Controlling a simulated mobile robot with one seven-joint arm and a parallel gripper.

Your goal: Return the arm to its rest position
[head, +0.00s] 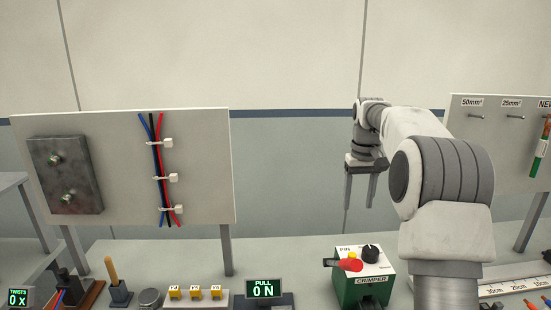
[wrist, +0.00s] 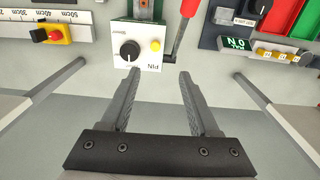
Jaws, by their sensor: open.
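My gripper (head: 361,188) hangs with its fingers pointing down, above and behind the green and white crimper (head: 361,290) in the head view. Its two dark fingers are apart with nothing between them. In the wrist view my gripper (wrist: 155,78) is open and empty, and the crimper's white face (wrist: 140,52) with a black knob and yellow button lies beyond the fingertips. The crimper's red lever (wrist: 188,10) shows at the top. My arm is raised and bent on the right of the head view.
A board (head: 115,130) at left carries a metal plate and cables held by white clips. A pull gauge (head: 264,289) reading 0 N, yellow blocks (head: 195,293) and a wooden-handled tool (head: 114,275) stand on the bench. Another board (head: 475,130) stands at right.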

